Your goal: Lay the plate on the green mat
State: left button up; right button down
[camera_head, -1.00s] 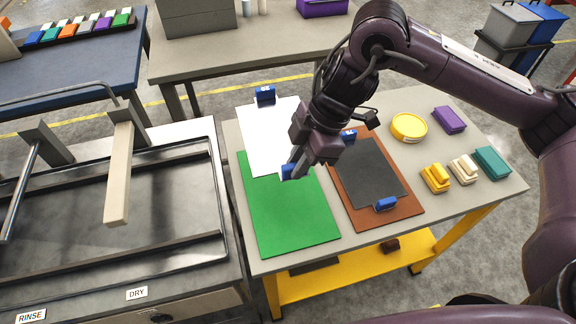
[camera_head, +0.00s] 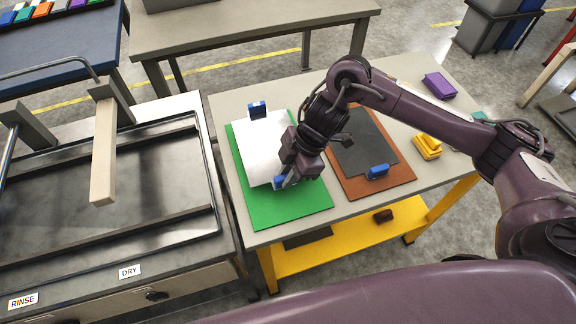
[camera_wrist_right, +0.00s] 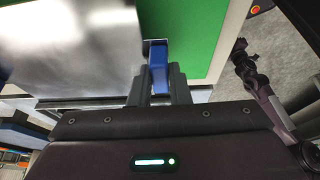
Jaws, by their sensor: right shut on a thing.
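The silvery plate (camera_head: 252,146) is over the green mat (camera_head: 290,205), covering its upper and middle part. A green strip shows along its left and front. Whether the plate touches the mat is unclear. It has a blue grip (camera_head: 257,110) at its far edge and another at its near edge. My right gripper (camera_head: 287,181) is shut on the near blue grip, which shows between the fingers in the right wrist view (camera_wrist_right: 159,72). The plate (camera_wrist_right: 75,40) and the mat (camera_wrist_right: 195,35) also show there. My left gripper is not in view.
A brown mat with a dark plate (camera_head: 362,145) and a blue grip (camera_head: 378,172) lies just right. A yellow block (camera_head: 427,146) and a purple block (camera_head: 438,85) are further right. The metal basin with a beige-handled lever (camera_head: 104,150) stands left.

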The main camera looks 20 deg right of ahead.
jog(key=shift+w+a+f, duration=0.1)
jog(key=shift+f, duration=1.5)
jog(key=c, duration=1.4)
grip_release()
jog(key=shift+s+f, duration=0.1)
jog(key=shift+s, duration=0.1)
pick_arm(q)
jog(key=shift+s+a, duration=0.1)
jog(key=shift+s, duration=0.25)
pick_arm(e)
jog(key=shift+o, duration=0.2)
jog(key=shift+w+d+r, duration=0.1)
jog(key=shift+d+r, duration=0.15)
jog(key=shift+r, duration=0.15)
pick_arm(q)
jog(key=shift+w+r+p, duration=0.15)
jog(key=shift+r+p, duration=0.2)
pick_arm(e)
jog(key=v, duration=1.1)
